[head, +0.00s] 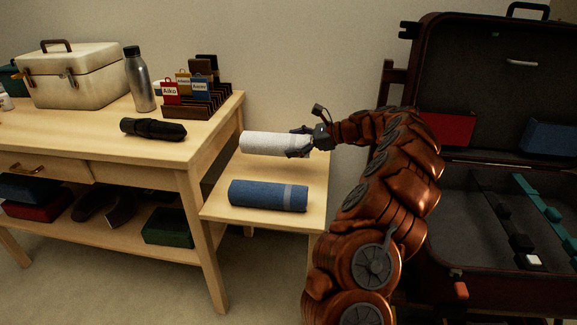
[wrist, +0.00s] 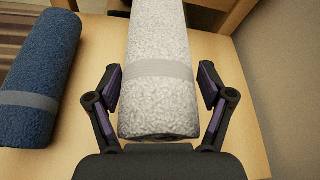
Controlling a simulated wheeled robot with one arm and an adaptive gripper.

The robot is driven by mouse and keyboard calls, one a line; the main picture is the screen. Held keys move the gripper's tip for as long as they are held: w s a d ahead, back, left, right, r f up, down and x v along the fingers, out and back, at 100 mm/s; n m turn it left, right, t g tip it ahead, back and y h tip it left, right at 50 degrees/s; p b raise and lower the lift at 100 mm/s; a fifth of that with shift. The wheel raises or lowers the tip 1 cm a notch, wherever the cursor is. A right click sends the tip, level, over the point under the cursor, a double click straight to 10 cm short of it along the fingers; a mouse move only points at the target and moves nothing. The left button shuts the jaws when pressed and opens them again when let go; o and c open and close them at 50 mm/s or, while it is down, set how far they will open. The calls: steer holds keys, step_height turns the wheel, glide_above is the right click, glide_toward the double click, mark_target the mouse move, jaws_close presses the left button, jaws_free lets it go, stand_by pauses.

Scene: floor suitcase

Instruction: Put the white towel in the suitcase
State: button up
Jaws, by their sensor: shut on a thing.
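The white towel (head: 270,143) is rolled up, with a grey band near one end, over the small side table (head: 222,209). My gripper (head: 303,142) is shut on its right end in the head view. In the wrist view the white towel (wrist: 160,45) lies between the two fingers of my gripper (wrist: 165,88). I cannot tell whether the towel still touches the table. The open suitcase (head: 465,235) is at the right, its lid upright at the back. My arm hides part of its left side.
A rolled blue towel (head: 262,195) lies in front of the white one. A desk (head: 80,130) at the left holds a white case (head: 70,80), a steel bottle (head: 140,85), a black umbrella (head: 153,129) and a tag rack (head: 200,110). Dark and teal dividers cross the suitcase base.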

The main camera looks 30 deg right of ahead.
step_height(320, 180, down, 2)
steer(key=shift+d, duration=0.15)
step_height(320, 180, down, 5)
steer(key=shift+s+r+b, duration=0.1)
steer(key=shift+b, duration=1.1)
steer(key=o, duration=1.2)
steer(key=shift+c, duration=0.2)
